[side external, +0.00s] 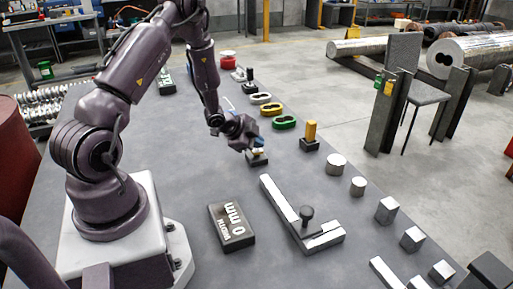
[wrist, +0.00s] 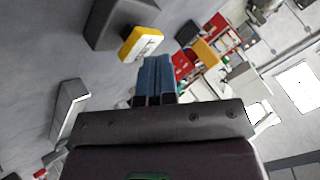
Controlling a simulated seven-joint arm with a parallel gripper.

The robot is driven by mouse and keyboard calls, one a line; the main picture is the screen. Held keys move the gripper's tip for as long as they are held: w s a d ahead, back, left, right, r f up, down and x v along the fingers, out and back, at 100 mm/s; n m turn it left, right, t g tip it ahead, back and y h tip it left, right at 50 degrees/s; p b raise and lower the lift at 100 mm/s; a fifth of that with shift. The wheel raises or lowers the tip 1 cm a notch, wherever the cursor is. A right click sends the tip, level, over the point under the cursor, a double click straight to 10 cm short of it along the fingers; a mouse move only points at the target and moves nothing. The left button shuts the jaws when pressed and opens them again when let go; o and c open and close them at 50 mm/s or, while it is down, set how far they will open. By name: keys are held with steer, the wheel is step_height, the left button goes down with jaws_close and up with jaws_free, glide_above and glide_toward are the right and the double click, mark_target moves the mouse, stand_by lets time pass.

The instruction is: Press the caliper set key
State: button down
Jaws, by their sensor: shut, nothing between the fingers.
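A dark block with a small yellow cap and pale, marked top face, apparently the set key (side external: 257,158), is on the grey table directly below my gripper (side external: 259,142). In the wrist view the yellow cap (wrist: 141,43) shows just past the blue fingertips (wrist: 155,70). My gripper is shut and empty, its fingers side by side. I cannot tell whether the tips touch the cap. The L-shaped metal caliper (side external: 280,203) with a black knob (side external: 306,214) lies nearer the camera. Beside it is a dark display block (side external: 231,226) reading "0 mm".
A yellow post on a dark base (side external: 310,132) stands right of my gripper. Green (side external: 285,122) and yellow (side external: 271,109) oval links lie behind. Several metal cylinders and blocks (side external: 387,210) line the right table edge. The table between display and key is clear.

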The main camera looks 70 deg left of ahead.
mark_target(257, 150)
stand_by(0.4)
steer(key=shift+r, duration=0.95)
steer(key=shift+r, duration=2.5)
